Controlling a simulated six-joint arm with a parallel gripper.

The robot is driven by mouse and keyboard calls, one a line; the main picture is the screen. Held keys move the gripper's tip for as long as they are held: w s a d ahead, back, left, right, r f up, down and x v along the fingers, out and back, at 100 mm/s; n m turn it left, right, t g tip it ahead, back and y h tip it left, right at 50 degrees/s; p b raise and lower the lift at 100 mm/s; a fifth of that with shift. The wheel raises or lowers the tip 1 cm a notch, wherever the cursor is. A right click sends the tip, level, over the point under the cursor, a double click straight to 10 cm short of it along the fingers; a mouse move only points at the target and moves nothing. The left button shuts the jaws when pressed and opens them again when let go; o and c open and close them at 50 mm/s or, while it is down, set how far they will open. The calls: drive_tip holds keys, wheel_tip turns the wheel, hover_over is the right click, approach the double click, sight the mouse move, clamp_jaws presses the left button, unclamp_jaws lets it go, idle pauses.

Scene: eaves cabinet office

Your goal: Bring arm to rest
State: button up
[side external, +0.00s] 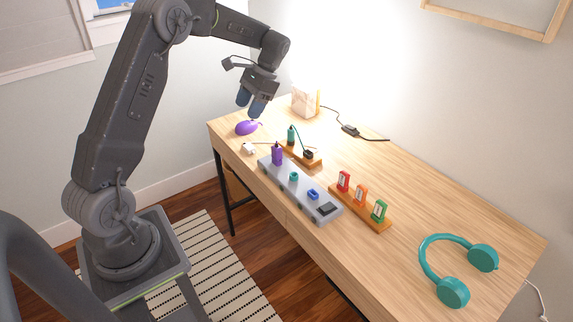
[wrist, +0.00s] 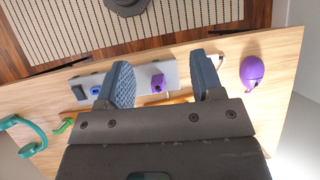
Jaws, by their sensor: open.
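My gripper (side external: 251,103) hangs above the far left part of the wooden desk, with its blue fingertips pointing down. In the wrist view my gripper (wrist: 162,82) has its two blue fingers spread wide apart with nothing held between them. Below them lies the grey board (side external: 327,213) with a purple block (side external: 277,156), a teal piece (side external: 294,176), a blue piece (side external: 313,194) and a black piece on it. The purple block also shows between the fingers in the wrist view (wrist: 158,84), lower down on the board.
A purple mouse-like object (side external: 247,128) and a small white item (side external: 248,148) lie near the gripper. A wooden rack (side external: 367,214) holds red, orange and green pieces. Another wooden block (side external: 312,161) carries a teal plug. Teal headphones (side external: 452,291) and a lit lamp (side external: 305,100) also stand on the desk.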

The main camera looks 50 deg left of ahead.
drive_tip(key=s+d+r+t, duration=0.55)
drive_tip(key=d+r, duration=0.55)
drive_tip(key=d, duration=0.3)
drive_tip(key=s+d+t+h, duration=0.1)
drive_tip(key=s+d+t, duration=0.5)
drive_tip(key=s+d, duration=0.4)
drive_tip(key=s, duration=0.4)
drive_tip(key=shift+d, duration=0.25)
